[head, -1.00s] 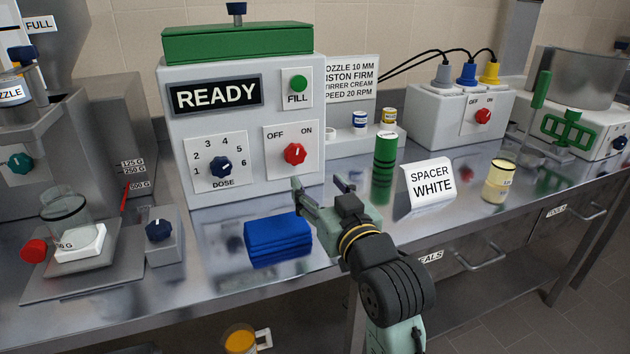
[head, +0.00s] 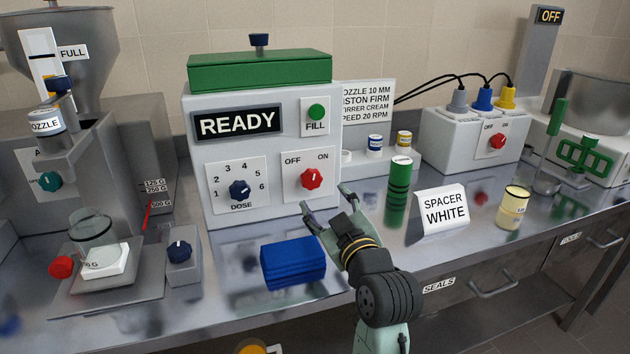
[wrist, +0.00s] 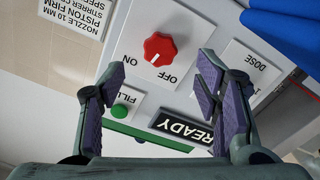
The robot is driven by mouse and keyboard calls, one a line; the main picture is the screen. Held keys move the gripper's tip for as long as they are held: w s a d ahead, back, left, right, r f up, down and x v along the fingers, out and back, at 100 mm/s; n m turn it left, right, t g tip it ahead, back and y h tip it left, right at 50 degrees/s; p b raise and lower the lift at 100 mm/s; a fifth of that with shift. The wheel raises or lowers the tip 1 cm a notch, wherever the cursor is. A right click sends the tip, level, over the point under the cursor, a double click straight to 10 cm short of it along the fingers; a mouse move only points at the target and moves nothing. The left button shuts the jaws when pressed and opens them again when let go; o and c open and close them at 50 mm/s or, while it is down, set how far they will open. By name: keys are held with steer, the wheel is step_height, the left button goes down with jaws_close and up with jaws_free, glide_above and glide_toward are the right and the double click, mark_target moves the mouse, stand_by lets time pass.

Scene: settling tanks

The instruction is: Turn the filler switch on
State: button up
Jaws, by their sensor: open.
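The filler is a white box (head: 215,165) with a green lid and a display (head: 237,122) reading READY. Its red filler switch (head: 312,179) sits on a white plate marked OFF at left and ON at right. It also shows in the wrist view (wrist: 160,47), with a small white mark on the side facing the labels; I cannot tell surely which label it points at. My gripper (head: 326,198) is open and empty, just below and in front of the switch. In the wrist view the switch lies beyond the open fingers (wrist: 158,80), touching neither.
Near the switch are the blue dose knob (head: 239,189) and the green fill button (head: 316,112). A blue cloth (head: 293,262) lies below my gripper. A green cylinder (head: 398,190) and the spacer card (head: 442,208) stand to the right. Another red switch (head: 497,142) is on the plug box.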

mark_target(313, 183)
steer(key=p+x, duration=0.2)
steer(key=x, duration=0.6)
steer(key=shift+w, duration=0.1)
steer(key=c, duration=1.1)
steer(key=shift+a+r+m+p, duration=0.1)
steer(key=shift+m+p, duration=0.4)
steer(key=shift+m, duration=0.5)
steer(key=shift+c, duration=0.2)
steer(key=shift+m+p, duration=0.35)
steer(key=shift+m, duration=0.95)
steer(key=o, duration=1.1)
steer(key=shift+o, duration=0.2)
